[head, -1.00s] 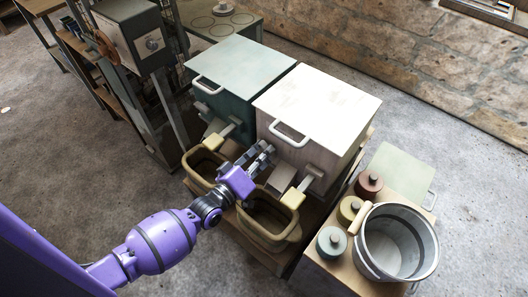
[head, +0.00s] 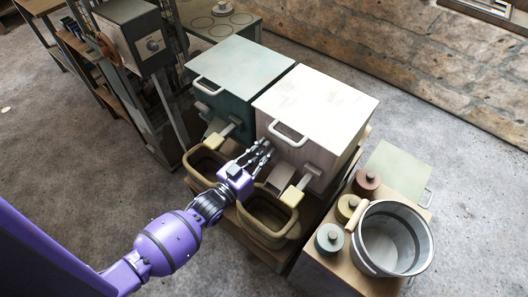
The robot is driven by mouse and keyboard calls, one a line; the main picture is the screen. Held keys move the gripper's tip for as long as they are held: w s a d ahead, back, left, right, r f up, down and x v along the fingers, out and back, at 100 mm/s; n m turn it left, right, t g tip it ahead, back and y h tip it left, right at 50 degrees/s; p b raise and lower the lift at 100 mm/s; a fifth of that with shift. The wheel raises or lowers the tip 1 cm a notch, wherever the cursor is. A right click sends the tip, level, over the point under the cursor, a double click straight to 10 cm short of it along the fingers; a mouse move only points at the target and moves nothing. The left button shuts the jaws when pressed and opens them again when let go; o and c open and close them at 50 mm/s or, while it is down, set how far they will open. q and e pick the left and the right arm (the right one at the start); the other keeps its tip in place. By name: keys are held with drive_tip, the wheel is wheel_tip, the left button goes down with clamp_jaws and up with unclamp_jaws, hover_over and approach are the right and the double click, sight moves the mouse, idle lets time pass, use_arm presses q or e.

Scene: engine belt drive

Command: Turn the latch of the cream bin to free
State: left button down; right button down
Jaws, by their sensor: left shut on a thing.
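The cream bin (head: 325,98) stands on a low wooden stand, its lid down and its white handle (head: 289,134) at the front edge of the lid. My left gripper (head: 264,150) is at the left part of the bin's front face, below the lid edge. Its fingers are closed on the latch there, and they hide the latch almost fully, so I cannot tell its angle. A lever with a yellow end (head: 292,196) juts from the lower front of the bin, right of the gripper. My right gripper is out of view.
A teal bin (head: 238,80) stands just left of the cream one. A grey bucket (head: 395,237) and several lidded jars stand at the right.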

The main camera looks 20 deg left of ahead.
use_arm(q)
drive_tip(key=shift+a+f+m, duration=0.15)
drive_tip(key=shift+a+m, duration=0.05)
drive_tip(key=shift+m, duration=0.3)
drive_tip(key=c, duration=1.9)
unclamp_jaws()
drive_tip(key=shift+o, duration=0.8)
drive_tip(key=shift+s, duration=0.25)
drive_tip(key=v, duration=1.1)
drive_tip(key=shift+s, duration=0.3)
drive_tip(key=shift+a, duration=0.1)
